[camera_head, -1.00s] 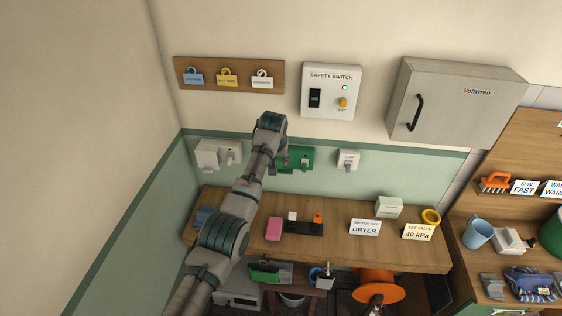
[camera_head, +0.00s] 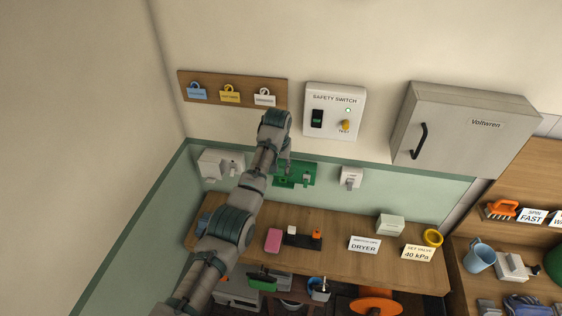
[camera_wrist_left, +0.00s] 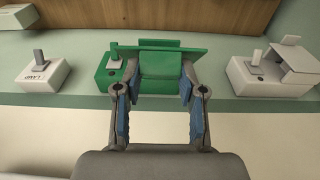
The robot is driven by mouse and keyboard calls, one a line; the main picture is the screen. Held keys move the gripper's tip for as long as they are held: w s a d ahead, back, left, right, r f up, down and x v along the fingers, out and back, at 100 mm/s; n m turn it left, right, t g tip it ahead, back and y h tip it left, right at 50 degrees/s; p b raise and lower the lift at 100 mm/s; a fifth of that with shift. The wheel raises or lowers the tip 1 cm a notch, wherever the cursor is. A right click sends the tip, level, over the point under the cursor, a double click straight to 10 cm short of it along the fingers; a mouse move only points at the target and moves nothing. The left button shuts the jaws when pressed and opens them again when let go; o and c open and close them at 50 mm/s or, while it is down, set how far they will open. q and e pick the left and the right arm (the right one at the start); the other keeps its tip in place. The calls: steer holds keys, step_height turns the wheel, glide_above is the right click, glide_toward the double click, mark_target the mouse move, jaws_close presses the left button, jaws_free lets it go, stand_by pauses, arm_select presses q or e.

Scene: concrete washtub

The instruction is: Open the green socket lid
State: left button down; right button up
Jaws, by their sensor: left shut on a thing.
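The green socket (camera_head: 308,174) is on the green wall band above the counter, partly behind my left gripper in the head view. In the left wrist view its green lid (camera_wrist_left: 163,65) lies between the blue-padded fingers of my left gripper (camera_wrist_left: 159,80), which is shut on it. The lid's exact angle is unclear. My right gripper is not in view.
A white socket (camera_head: 213,164) is to the left and a lamp switch (camera_head: 350,178) to the right. The wooden counter (camera_head: 340,263) below holds a pink block (camera_head: 273,240), a dark strip and signs.

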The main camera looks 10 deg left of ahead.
arm_select(q)
steer(key=shift+f, duration=0.2)
steer(key=c, duration=0.7)
jaws_free()
steer(key=shift+w, duration=0.1)
steer(key=shift+o, duration=0.3)
steer(key=shift+w+d+f, duration=0.1)
steer(key=shift+w+f, duration=0.1)
steer(key=shift+w, duration=0.15)
steer(key=shift+s+r, duration=0.15)
steer(key=shift+r, duration=0.4)
step_height(320, 180, up, 11)
steer(key=shift+s, duration=0.4)
steer(key=shift+f, duration=0.15)
